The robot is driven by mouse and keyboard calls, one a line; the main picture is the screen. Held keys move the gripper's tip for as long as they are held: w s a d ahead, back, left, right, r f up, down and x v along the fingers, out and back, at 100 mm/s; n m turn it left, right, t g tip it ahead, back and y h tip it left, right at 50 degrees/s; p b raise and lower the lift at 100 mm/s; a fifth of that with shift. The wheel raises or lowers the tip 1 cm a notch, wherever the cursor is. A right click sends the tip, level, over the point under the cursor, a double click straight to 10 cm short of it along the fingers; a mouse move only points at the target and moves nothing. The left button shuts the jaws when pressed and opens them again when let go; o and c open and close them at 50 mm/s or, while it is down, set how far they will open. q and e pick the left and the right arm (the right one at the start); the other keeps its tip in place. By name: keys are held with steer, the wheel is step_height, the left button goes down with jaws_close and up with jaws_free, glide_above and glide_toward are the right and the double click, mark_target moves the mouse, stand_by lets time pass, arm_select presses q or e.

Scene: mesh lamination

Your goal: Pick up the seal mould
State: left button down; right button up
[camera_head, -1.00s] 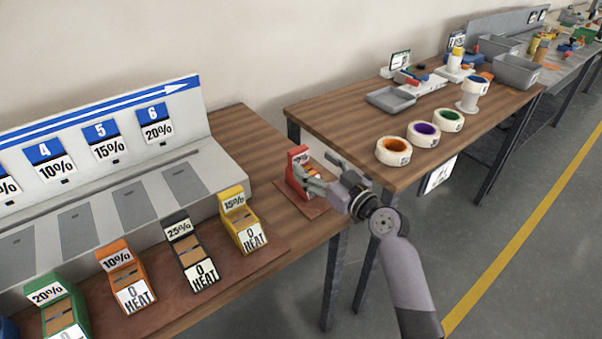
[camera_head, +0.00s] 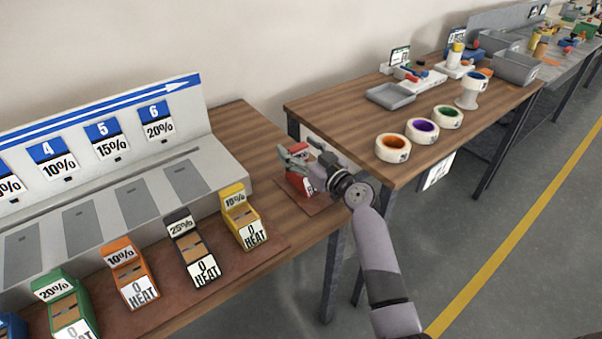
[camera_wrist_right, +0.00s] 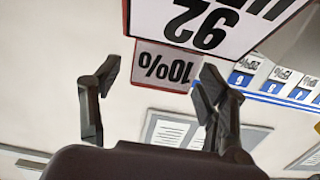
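The seal mould is most likely the red block (camera_head: 299,185) on a brown mat (camera_head: 318,207) at the table's right end. My right gripper (camera_head: 297,151) is over it and hides much of it in the head view. In the right wrist view, my right gripper (camera_wrist_right: 158,78) has its two dark fingers spread apart. A red-edged "10%" plate (camera_wrist_right: 163,65) shows upside down between them, with a "92 HEAT" label (camera_wrist_right: 195,22) above. I cannot tell whether the fingers touch the block. My left gripper is out of view.
Yellow (camera_head: 240,215), black (camera_head: 193,247), orange (camera_head: 131,272) and green (camera_head: 68,305) labelled blocks stand left on a brown mat. A grey stepped rack (camera_head: 205,150) is behind them. Tape rolls (camera_head: 393,148) and a grey tray (camera_head: 391,96) are on the second table.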

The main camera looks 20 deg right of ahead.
jaws_close()
stand_by(0.7)
